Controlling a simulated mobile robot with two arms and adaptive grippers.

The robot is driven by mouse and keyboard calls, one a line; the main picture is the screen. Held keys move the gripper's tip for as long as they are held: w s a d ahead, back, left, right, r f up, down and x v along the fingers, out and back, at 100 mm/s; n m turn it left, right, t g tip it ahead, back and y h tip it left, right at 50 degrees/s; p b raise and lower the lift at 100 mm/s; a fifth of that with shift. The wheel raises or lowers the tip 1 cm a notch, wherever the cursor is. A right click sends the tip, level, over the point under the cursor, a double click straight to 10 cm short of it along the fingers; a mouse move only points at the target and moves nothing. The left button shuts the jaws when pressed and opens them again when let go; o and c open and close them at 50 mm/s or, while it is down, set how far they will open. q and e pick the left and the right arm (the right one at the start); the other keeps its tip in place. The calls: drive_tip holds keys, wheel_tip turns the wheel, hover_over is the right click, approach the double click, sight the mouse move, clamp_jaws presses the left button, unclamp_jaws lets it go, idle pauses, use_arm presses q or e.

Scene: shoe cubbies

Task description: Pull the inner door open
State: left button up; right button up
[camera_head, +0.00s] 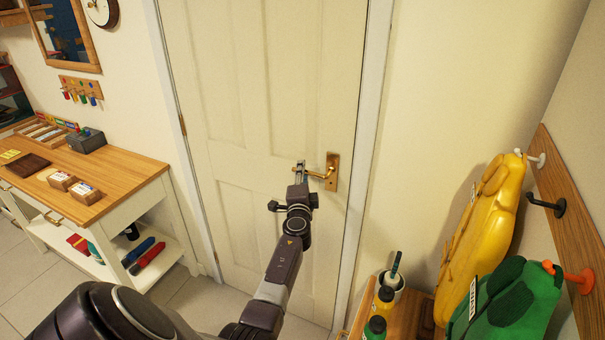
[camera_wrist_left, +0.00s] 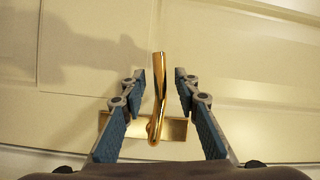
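The inner door (camera_head: 240,110) is a cream panelled door and looks shut in its white frame. Its brass lever handle (camera_head: 318,174) sits on a brass plate (camera_head: 332,172) near the door's right edge. My left gripper (camera_head: 300,166) is at the lever's free end. In the left wrist view the brass lever (camera_wrist_left: 160,85) lies between the two blue-padded fingers of my left gripper (camera_wrist_left: 158,80). The fingers are open, with a gap on each side of the lever. My right gripper is not in view.
A wooden-topped bench (camera_head: 130,172) with boxes stands left of the door. Floor shows at the lower left.

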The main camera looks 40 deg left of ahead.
use_arm(q)
drive_tip(key=shift+w+a, duration=0.35)
clamp_jaws()
